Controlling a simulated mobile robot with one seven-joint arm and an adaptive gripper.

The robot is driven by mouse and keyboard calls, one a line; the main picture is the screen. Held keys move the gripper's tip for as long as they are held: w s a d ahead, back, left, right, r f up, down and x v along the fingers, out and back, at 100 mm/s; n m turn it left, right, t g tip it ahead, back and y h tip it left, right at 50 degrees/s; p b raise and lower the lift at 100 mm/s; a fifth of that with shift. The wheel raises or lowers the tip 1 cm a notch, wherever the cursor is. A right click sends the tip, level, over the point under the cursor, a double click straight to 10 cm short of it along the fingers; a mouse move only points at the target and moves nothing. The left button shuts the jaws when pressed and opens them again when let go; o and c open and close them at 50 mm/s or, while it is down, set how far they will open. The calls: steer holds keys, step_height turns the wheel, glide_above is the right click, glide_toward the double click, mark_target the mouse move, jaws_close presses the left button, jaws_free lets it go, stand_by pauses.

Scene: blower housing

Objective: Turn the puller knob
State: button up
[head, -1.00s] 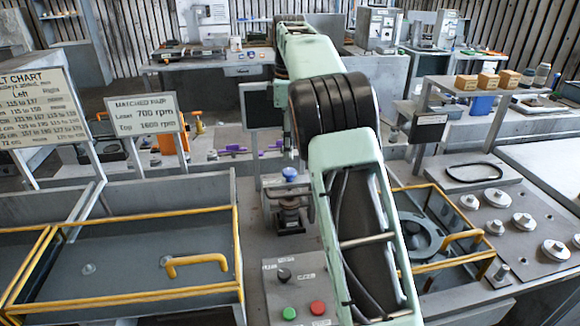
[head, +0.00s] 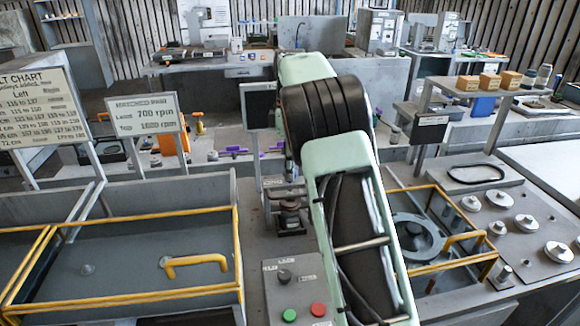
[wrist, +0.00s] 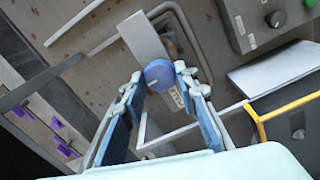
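The puller's round blue knob (wrist: 159,75) shows in the wrist view at the end of a flat grey bar. In the head view the puller's grey lower part (head: 291,214) stands on the bench, and its knob is hidden behind my arm. My gripper (wrist: 158,80) is open in the wrist view, with one blue-padded finger on each side of the knob. I cannot tell how far the tips stand above or below the knob. The gripper is hidden in the head view.
A control box (head: 298,288) with a black knob, green button and red button stands in front of the puller. A yellow-railed guard (head: 120,298) is at left, another (head: 478,260) at right. Sign boards (head: 145,115) stand at left. Purple-handled items lie behind.

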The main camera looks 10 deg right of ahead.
steer(key=c, duration=0.5)
steer(key=shift+r+m+p, duration=0.1)
steer(key=shift+m+p, duration=0.2)
steer(key=shift+p, duration=0.05)
steer(key=m+p, duration=0.2)
steer(key=m, duration=0.1)
steer(key=shift+r+m+p, duration=0.1)
steer(key=shift+m+p, duration=0.2)
steer(key=m+p, duration=0.2)
steer(key=m, duration=0.4)
steer(key=shift+p, duration=0.4)
steer(key=m+p, duration=0.1)
steer(key=m, duration=0.4)
steer(key=shift+m, duration=0.4)
steer(key=m, duration=0.2)
steer(key=m+p, duration=0.1)
steer(key=m, duration=0.2)
steer(key=shift+f+m, duration=0.2)
steer(key=shift+m, duration=0.1)
